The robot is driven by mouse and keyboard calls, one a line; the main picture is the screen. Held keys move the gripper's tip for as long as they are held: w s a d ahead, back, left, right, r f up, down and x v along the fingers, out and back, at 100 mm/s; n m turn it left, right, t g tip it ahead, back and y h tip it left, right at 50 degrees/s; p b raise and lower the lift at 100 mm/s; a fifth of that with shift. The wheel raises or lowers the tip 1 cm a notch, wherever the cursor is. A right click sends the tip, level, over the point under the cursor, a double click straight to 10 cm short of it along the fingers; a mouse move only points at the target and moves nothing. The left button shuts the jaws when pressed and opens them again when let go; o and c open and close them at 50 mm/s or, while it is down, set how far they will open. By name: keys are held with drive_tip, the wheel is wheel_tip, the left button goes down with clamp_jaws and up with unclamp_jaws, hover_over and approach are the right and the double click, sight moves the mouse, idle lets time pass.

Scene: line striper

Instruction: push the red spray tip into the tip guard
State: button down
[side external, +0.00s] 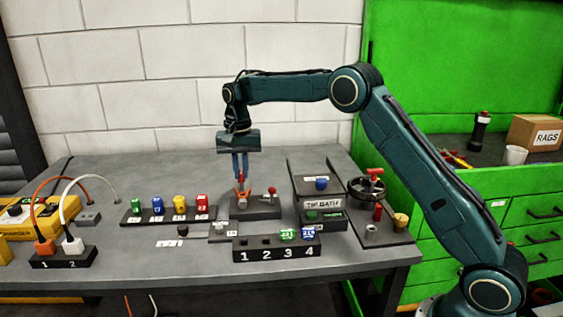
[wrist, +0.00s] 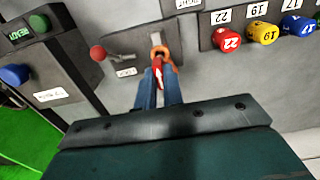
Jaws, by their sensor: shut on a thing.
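My gripper (side external: 240,176) points down over the dark fixture block in the middle of the table. Its two blue fingers are shut on the red spray tip (wrist: 158,76), which shows a white mark in the wrist view. The orange tip guard (wrist: 160,52) is right at the far end of the tip; in the side view the guard (side external: 242,196) is just below the fingers. The tip and guard overlap in view, and I cannot tell how deep the tip sits in it.
A red-knobbed lever (side external: 272,190) stands on the fixture beside the guard. A rack (side external: 165,217) of coloured tips is to the left, and a numbered block (side external: 277,248) is in front. The tip bath box (side external: 322,203) is to the right.

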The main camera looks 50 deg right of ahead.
sight(242, 181)
drive_tip(key=shift+f, duration=2.05)
idle(1.5)
drive_tip(key=c, duration=1.1)
unclamp_jaws()
drive_tip(key=shift+r, duration=0.2)
drive_tip(key=shift+r, duration=3.3)
drive_tip(key=shift+r, duration=0.15)
